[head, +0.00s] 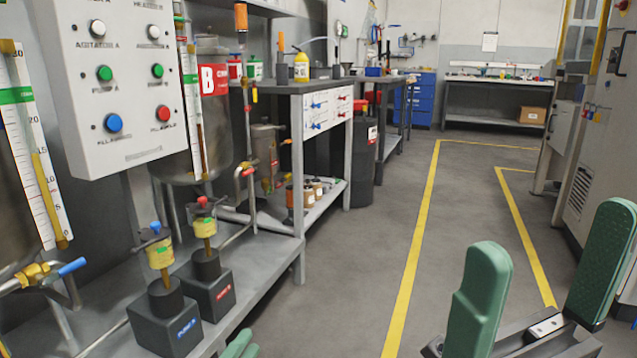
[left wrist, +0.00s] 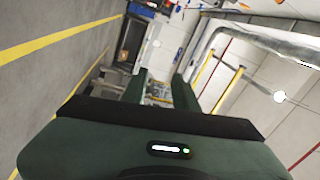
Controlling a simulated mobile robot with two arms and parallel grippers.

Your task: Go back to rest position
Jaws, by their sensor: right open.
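My right gripper (head: 550,240) is at the lower right of the head view, its two green fingers wide apart with nothing between them. My left gripper (head: 240,346) shows only as a small green tip at the bottom edge of the head view. In the left wrist view, its green fingers stand apart (left wrist: 160,90), with the distant room visible through the gap and nothing held. Most of the left arm is hidden from the head view.
A white control panel (head: 118,85) with buttons hangs at the left. Pumps (head: 165,320) stand on a low grey shelf. A grey workbench (head: 300,88) is beyond. The floor aisle (head: 385,230) is clear. A machine cabinet (head: 605,150) stands right.

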